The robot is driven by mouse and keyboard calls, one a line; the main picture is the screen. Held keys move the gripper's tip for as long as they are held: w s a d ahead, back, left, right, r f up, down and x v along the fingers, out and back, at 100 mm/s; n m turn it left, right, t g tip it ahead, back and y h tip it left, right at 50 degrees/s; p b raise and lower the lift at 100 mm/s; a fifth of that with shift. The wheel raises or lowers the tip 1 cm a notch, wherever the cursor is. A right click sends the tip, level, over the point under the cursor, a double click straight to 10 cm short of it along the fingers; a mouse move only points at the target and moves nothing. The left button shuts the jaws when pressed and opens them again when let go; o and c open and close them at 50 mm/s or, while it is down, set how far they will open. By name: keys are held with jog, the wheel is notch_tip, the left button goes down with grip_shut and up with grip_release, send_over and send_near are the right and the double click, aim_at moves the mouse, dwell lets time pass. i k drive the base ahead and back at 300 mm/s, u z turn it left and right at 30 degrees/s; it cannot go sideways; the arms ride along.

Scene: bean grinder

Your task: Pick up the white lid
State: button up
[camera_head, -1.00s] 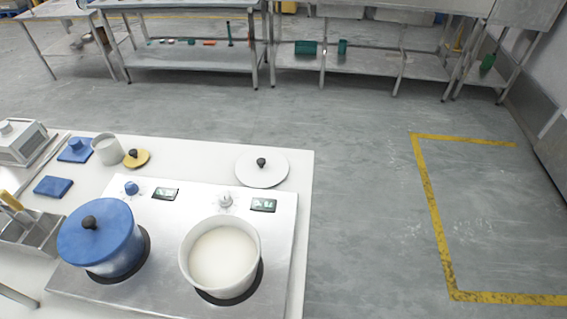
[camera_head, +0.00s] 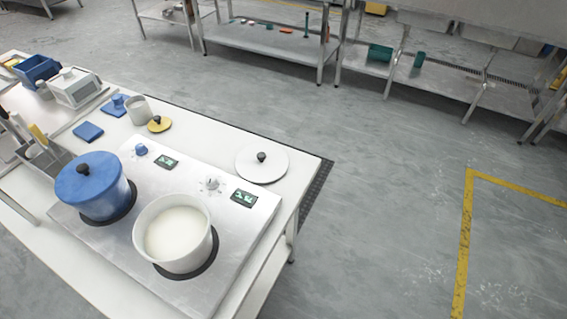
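The white lid (camera_head: 257,167) is a flat round disc with a small black knob on top. It lies on the white table (camera_head: 313,163) near its far right corner, just behind the metal hot plate unit. Nothing covers it. My gripper does not show in this view.
A white pot (camera_head: 174,236) with pale contents and a blue pot with a blue lid (camera_head: 88,178) stand on the hot plate unit (camera_head: 230,236). A yellow lid (camera_head: 159,124), a grey-white cup (camera_head: 138,109) and a blue block (camera_head: 88,131) lie left of the white lid. Open floor is on the right.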

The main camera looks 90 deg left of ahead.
aim_at(258, 163)
jog(key=i, duration=0.45)
jog(key=z, duration=3.45)
jog(key=k, duration=0.85)
jog(key=z, duration=0.05)
